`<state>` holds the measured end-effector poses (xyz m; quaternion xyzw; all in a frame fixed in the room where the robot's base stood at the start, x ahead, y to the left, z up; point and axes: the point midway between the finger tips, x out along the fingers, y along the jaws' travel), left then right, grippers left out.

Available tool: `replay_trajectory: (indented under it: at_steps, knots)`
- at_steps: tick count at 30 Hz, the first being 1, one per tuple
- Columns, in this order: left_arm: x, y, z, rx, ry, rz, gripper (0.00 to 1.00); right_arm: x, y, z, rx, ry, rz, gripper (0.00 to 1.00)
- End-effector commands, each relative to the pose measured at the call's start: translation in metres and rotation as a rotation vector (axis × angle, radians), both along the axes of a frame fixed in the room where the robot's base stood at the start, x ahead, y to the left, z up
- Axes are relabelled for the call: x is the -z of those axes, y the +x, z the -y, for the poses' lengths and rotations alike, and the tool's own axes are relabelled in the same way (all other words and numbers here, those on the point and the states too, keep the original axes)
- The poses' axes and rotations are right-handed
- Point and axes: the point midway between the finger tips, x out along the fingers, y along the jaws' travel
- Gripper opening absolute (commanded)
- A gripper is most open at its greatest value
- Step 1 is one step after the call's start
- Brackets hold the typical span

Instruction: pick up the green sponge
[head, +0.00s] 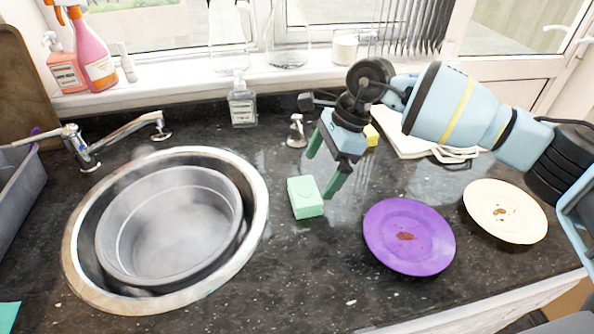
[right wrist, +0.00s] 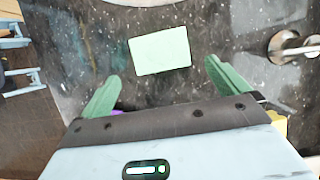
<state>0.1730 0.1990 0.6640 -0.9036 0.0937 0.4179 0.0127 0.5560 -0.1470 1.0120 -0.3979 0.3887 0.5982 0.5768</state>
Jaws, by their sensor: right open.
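The green sponge (head: 306,197) is a pale green block lying on the dark granite counter, just right of the sink. In the right wrist view the sponge (right wrist: 160,51) lies ahead of the fingertips and between their lines, with nothing touching it. My right gripper (head: 325,172) is open and empty, its green fingers pointing down above the counter, a little right of and behind the sponge. Its two fingers also show spread in the right wrist view (right wrist: 160,72). My left gripper is not in view.
A round sink (head: 258,226) holding a grey basin (head: 165,225) is at the left. A purple plate (head: 385,243) and a cream plate (head: 520,225), both stained, are at the right. A metal knob (head: 297,130) and a soap bottle (head: 242,105) stand behind. A yellow object (head: 371,135) is behind my gripper.

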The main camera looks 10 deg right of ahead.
Motion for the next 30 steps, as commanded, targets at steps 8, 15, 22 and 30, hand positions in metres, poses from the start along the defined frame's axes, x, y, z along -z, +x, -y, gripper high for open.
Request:
replay_trajectory:
  at_steps: [8, 15, 22, 30]
  knots:
    - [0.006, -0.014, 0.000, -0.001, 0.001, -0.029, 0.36, 0.001, -0.001, -0.001, 0.000, 0.001, -0.001, 1.00]
    - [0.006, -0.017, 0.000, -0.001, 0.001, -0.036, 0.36, 0.018, -0.001, -0.009, -0.001, 0.001, -0.003, 1.00]
    - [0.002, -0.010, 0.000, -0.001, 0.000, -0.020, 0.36, 0.026, -0.001, -0.012, -0.001, 0.002, -0.001, 1.00]
    - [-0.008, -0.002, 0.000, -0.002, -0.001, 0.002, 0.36, 0.055, -0.002, -0.029, -0.001, 0.001, -0.001, 1.00]
